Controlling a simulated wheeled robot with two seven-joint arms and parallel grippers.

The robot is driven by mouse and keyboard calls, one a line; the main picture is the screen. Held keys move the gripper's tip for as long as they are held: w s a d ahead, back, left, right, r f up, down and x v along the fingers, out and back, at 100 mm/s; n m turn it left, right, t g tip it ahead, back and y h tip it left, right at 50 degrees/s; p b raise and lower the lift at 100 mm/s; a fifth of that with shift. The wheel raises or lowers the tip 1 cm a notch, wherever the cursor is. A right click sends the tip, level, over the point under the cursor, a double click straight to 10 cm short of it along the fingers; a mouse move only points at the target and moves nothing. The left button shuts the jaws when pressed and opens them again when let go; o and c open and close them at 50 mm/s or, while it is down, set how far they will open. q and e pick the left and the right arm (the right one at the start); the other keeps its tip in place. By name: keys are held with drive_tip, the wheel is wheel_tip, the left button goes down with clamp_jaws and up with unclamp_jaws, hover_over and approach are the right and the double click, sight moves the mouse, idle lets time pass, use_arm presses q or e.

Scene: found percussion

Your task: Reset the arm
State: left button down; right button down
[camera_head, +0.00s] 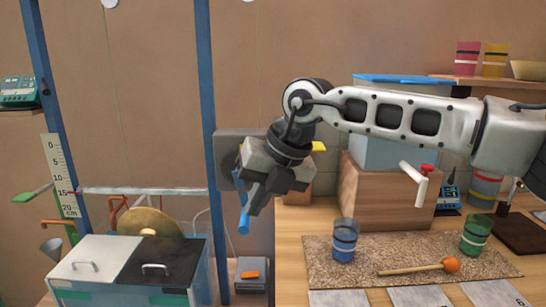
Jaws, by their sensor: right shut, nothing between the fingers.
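My right arm (410,113) reaches in from the right, bent at a joint near the middle. My right gripper (252,207) hangs at its end, pointing down and left, shut and empty. It is in front of the wall and a blue upright post, above and left of the wooden worktop. A slim blue piece (243,220) shows at the fingertips; I cannot tell if it touches them. My left gripper is not in view.
The worktop has a speckled mat (400,246) with a blue-banded cup (345,240), a green cup (475,235) and an orange-headed mallet (420,267). A wooden box (385,198) stands behind. A lidded bin (85,260) and brass disc (150,225) are left.

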drive_tip(key=s+a+f+m+g+y, duration=0.1)
drive_tip(key=s+a+f+g+y, duration=0.15)
drive_tip(key=s+a+y, duration=0.4)
drive_tip(key=s+a+f+m+g+y, duration=0.1)
drive_tip(key=s+a+g+y, duration=0.3)
drive_tip(key=s+a+y, duration=0.25)
drive_tip(key=w+d+f+m+t+h, duration=0.2)
drive_tip(key=d+f+m+t+h, duration=0.2)
drive_tip(key=d+f+m+t, duration=0.8)
drive_tip(key=w+d+f+m+t+h, duration=0.4)
drive_tip(key=m+t, duration=0.5)
drive_tip(key=m, duration=0.8)
drive_tip(key=s+d+f+m+g+h, duration=0.5)
drive_tip(key=s+d+f+g+h, duration=0.1)
drive_tip(key=s+d+f, duration=0.8)
wheel_tip(320, 180, down, 4)
drive_tip(key=shift+s+d+f+h, duration=0.2)
drive_tip(key=shift+s+d+h, duration=0.25)
drive_tip(key=shift+s, duration=0.5)
